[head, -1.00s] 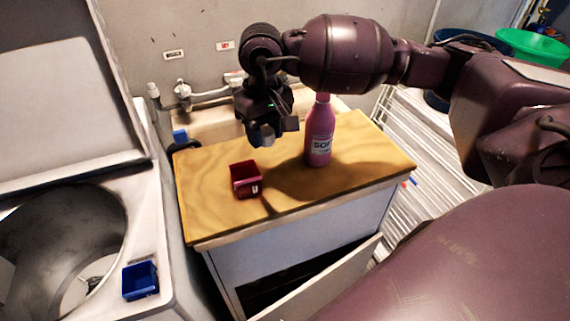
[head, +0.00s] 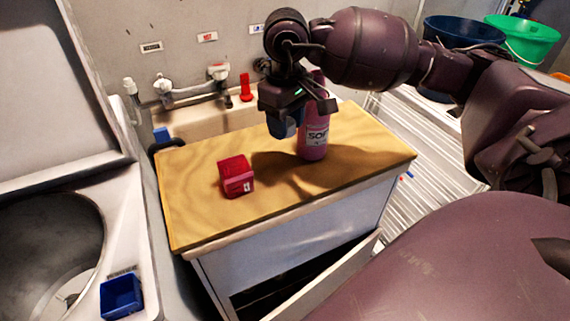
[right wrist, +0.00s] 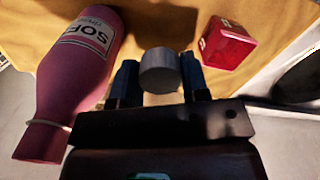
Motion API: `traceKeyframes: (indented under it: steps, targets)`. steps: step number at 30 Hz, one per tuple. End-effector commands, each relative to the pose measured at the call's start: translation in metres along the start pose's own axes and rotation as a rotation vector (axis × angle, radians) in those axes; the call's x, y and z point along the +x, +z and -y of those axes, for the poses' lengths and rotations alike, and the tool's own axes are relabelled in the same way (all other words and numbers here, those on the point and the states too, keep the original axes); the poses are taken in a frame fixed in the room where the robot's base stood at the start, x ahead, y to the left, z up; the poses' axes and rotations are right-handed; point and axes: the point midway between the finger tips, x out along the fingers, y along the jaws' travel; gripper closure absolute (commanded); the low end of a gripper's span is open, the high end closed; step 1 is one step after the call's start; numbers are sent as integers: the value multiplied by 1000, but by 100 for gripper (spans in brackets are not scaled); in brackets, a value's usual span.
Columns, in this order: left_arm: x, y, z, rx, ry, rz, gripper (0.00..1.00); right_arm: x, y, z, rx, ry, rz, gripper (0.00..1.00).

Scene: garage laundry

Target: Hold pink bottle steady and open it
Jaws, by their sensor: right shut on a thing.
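The pink bottle (head: 315,138) stands upright on the wooden counter top (head: 205,215). It also shows in the right wrist view (right wrist: 62,85), with a white label and a pink top (right wrist: 40,143) above a pale ring. My right gripper (head: 285,122) is beside the bottle, on its left, and partly covers its upper part in the head view. In the right wrist view its fingers (right wrist: 159,68) are shut on a short grey cylinder (right wrist: 158,76), apart from the bottle. My left gripper is not in view.
A small red box (head: 237,176) sits on the counter left of the bottle. An open drawer (head: 325,285) juts out below. A sink with taps (head: 165,87) is behind. A blue bin (head: 121,296) is at the lower left. Tubs (head: 525,40) stand at the back right.

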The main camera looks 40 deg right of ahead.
Motion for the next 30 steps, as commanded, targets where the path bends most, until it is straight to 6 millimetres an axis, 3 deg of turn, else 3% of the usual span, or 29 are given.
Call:
traceKeyframes:
  steps: [3, 9, 17, 25, 30]
  targets:
    - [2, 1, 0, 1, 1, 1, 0, 29, 1, 0, 1, -2, 6, 87]
    - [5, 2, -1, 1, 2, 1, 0, 62, 0, 0, 0, -1, 3, 87]
    - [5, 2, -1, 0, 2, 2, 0, 78, 0, 0, 1, -1, 1, 87]
    - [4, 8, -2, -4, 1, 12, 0, 112, 0, 0, 0, -2, 2, 87]
    - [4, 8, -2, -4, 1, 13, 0, 116, 0, 0, 0, 0, -1, 87]
